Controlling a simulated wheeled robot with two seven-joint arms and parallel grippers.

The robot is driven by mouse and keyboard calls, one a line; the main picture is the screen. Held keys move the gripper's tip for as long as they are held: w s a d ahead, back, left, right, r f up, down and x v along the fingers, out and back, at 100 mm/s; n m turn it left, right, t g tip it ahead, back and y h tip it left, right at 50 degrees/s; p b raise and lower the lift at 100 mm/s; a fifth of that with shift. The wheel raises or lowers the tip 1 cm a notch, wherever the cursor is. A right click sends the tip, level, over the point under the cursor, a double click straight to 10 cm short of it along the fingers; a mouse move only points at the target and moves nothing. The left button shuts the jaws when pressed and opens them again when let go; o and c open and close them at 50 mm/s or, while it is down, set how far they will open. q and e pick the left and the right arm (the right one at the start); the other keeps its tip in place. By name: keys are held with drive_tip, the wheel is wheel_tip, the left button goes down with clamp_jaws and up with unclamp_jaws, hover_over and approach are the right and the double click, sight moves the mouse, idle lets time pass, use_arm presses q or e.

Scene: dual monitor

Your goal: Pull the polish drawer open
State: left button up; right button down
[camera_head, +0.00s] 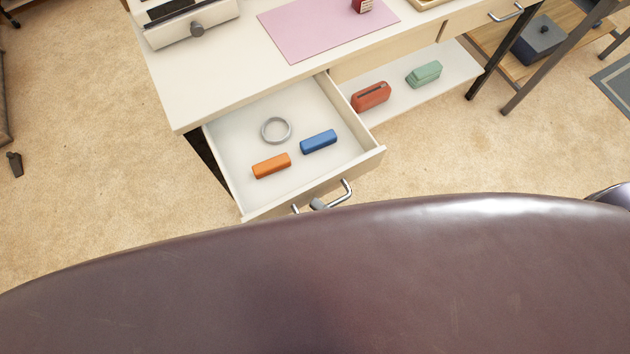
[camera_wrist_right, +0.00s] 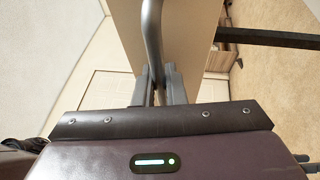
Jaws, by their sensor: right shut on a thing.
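The drawer (camera_head: 235,150) stands pulled out from under the left end of the white desk (camera_head: 195,95) in the head view. Inside it lie a grey ring (camera_head: 276,130), a blue block (camera_head: 318,141) and an orange block (camera_head: 271,165). Its curved metal handle (camera_head: 345,192) is on the front panel. My right gripper (camera_head: 318,204) is at the handle, mostly hidden behind my own brown body. In the right wrist view the fingers (camera_wrist_right: 157,88) are shut on the handle bar (camera_wrist_right: 152,32). My left gripper is not in view.
A pink mat (camera_head: 325,28) and a grey-white device (camera_head: 185,22) are on the desktop. A red case (camera_head: 370,96) and a green case (camera_head: 423,74) lie on the lower shelf (camera_head: 400,115). Another drawer handle (camera_head: 506,13) is at top right.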

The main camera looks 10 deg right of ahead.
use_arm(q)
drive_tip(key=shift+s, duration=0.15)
use_arm(e)
drive_tip(key=shift+s+d, duration=0.1)
drive_tip(key=shift+s, duration=0.1)
drive_tip(key=c, duration=1.5)
unclamp_jaws()
